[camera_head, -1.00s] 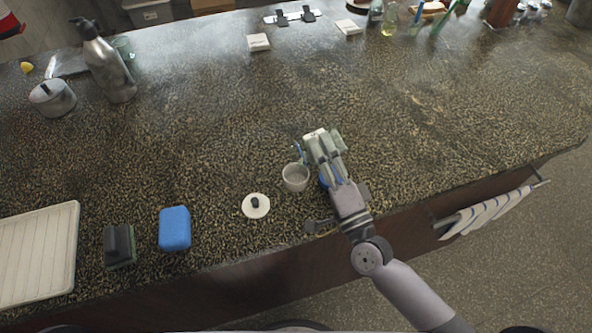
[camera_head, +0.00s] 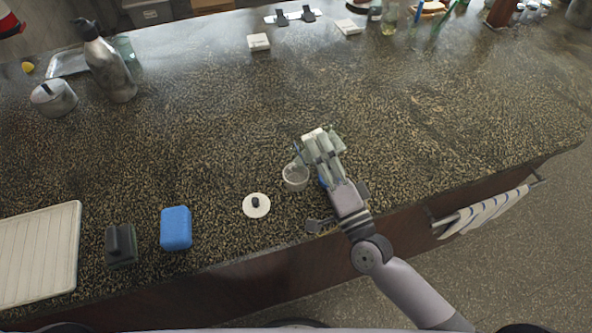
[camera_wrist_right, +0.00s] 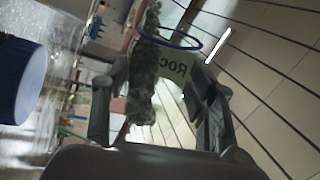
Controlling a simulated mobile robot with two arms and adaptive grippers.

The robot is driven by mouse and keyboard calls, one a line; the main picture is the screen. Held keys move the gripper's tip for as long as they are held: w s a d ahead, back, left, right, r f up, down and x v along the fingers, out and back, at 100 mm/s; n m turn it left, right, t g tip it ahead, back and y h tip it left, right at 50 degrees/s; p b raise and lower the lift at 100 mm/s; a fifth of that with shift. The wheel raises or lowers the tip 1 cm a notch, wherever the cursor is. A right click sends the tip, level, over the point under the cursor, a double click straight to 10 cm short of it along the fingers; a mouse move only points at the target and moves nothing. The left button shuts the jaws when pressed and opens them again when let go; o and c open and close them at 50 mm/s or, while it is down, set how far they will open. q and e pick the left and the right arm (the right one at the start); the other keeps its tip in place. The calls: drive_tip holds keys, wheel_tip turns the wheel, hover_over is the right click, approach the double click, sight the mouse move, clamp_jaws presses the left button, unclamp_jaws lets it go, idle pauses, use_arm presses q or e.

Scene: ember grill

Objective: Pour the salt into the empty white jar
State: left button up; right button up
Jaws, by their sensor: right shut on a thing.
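The white jar (camera_head: 295,180) stands upright and open near the counter's front edge. Its round white lid with a dark knob (camera_head: 256,206) lies to its left. My right gripper (camera_head: 318,150) is above and right of the jar, shut on a salt container. In the right wrist view this salt container (camera_wrist_right: 172,68) has a greenish label with partly readable letters, a blue rim and dark grainy-looking matter alongside. It appears tilted towards the jar; the gripper mostly hides it in the head view. Whether salt is in the jar is unclear. My left gripper is not in view.
A blue object (camera_head: 323,182) shows partly beside the jar under my right gripper. A blue sponge (camera_head: 176,229), a dark brush-like block (camera_head: 121,244) and a white ribbed tray (camera_head: 40,255) lie left. The counter's middle is clear.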

drive_tip(key=shift+s+a+r+n+p, duration=0.1)
drive_tip(key=shift+a+r+n+p, duration=0.15)
drive_tip(key=shift+n+p, duration=0.5)
idle(1.5)
